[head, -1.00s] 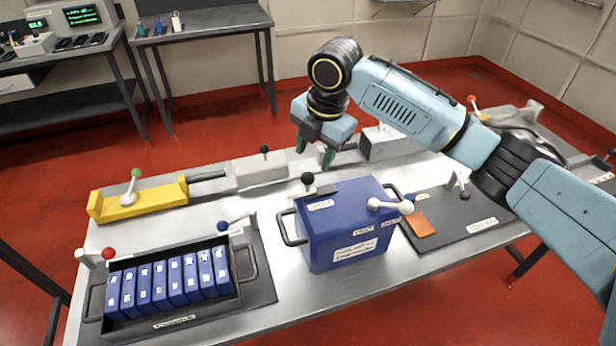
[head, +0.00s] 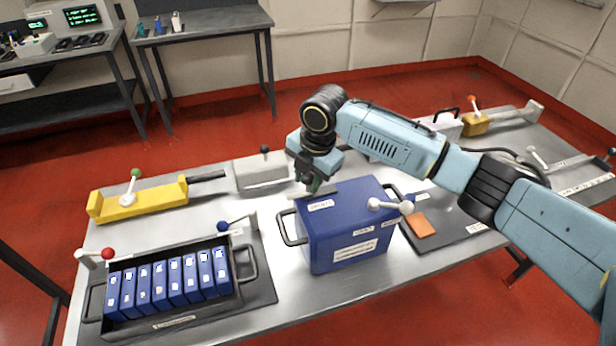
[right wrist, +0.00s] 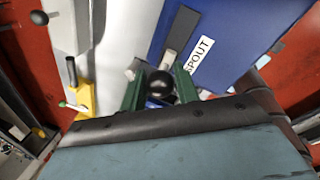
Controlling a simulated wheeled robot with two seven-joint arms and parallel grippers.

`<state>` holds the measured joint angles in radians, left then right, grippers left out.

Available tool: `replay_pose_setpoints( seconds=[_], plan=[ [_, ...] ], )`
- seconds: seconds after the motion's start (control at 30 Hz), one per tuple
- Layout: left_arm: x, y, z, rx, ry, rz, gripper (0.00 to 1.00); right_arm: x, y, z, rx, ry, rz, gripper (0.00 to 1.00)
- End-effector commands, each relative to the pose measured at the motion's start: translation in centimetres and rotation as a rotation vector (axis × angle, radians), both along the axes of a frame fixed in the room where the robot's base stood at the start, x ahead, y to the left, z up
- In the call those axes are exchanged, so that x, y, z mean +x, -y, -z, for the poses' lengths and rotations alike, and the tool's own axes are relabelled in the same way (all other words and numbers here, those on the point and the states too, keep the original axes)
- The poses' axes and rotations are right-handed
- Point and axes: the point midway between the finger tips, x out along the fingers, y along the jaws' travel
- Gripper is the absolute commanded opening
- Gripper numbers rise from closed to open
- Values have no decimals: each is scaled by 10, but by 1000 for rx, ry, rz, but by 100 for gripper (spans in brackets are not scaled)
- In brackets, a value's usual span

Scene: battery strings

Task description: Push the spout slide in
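The blue box (head: 350,232) stands on the table with a label reading SPOUT (right wrist: 199,54) on its top. Beside that label lies the spout slide, a dark flat bar (right wrist: 181,33) with a pale stem and a black ball knob (right wrist: 160,88) at the box's left end. My right gripper (head: 309,187) is down at this knob. In the right wrist view its green fingers (right wrist: 160,86) flank the knob closely, seemingly shut on it. In the head view the gripper hides the knob. My left gripper is in neither view.
A yellow fixture (head: 140,203) and a grey block (head: 262,172) stand behind. An orange pad (head: 420,225) lies right.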

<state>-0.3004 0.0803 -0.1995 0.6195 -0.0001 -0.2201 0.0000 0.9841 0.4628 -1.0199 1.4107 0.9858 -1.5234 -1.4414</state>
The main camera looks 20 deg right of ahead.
Motion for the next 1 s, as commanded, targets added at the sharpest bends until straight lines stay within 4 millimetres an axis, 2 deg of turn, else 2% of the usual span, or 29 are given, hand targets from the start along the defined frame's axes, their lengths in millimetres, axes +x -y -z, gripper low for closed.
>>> replay_pose_setpoints(
  seconds=[0.03, 0.2, 0.23, 0.47, 0.7, 0.97, 1.0],
  plan=[
    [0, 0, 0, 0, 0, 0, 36, 0, 0, 0, 0, 0, 0, 24],
    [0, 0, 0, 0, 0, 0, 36, 0, 0, 0, 0, 0, 0, 2],
    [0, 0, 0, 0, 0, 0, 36, 0, 0, 0, 0, 0, 0, 0],
    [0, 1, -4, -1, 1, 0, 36, 0, 7, -1, -1, -2, 2, 0],
    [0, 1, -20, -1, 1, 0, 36, 2, 46, -2, -3, -3, 4, 0],
    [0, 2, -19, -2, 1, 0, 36, 2, 49, 0, -3, -2, 3, 0],
    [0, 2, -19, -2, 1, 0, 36, 2, 49, 0, -4, -1, 4, 29]
  ],
)
